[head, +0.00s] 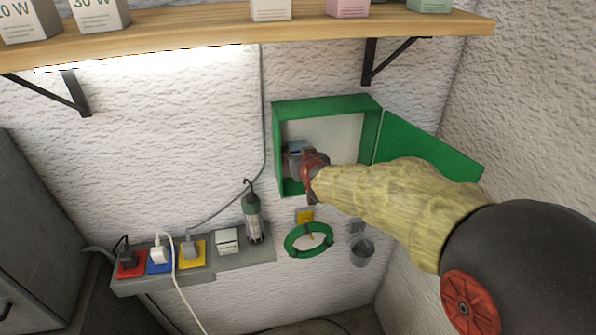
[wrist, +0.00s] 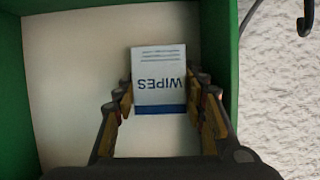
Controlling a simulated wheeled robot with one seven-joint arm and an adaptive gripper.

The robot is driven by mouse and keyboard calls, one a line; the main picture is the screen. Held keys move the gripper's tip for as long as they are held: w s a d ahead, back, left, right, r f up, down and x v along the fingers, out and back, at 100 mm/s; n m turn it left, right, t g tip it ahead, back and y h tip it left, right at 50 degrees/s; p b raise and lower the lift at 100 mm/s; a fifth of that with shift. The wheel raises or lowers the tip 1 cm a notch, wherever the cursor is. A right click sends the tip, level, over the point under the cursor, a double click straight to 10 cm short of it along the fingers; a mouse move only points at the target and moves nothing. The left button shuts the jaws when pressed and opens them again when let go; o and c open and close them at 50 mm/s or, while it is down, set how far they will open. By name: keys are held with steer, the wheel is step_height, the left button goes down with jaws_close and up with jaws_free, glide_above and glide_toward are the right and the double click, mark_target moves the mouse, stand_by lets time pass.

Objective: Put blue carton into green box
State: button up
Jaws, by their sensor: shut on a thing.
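The green box (head: 371,135) is mounted on the wall, with its green door (head: 425,145) swung open to the right. The blue carton (head: 296,147) is at the left part of the box's opening. In the wrist view the carton (wrist: 158,68) shows a white face marked WIPES and a blue band, against the pale back of the box. My gripper (head: 303,167) is shut on the carton, with one finger on each side of it in the wrist view (wrist: 162,92). I cannot tell whether the carton touches the box's floor.
A wooden shelf (head: 200,30) with several small cartons runs above. Below left is a grey power strip (head: 200,265) with plugs and a hand lamp (head: 253,215). A green ring (head: 290,240) and a small grey cup (head: 362,252) hang below the box.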

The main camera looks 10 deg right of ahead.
steer(key=shift+s+f, duration=0.25)
steer(key=shift+f, duration=0.65)
step_height(320, 180, down, 4)
steer(key=shift+r, duration=0.1)
steer(key=shift+w+f, duration=0.25)
steer(key=shift+f, duration=0.25)
steer(key=shift+f, duration=0.1)
steer(key=o, duration=0.8)
steer(key=shift+o, duration=0.4)
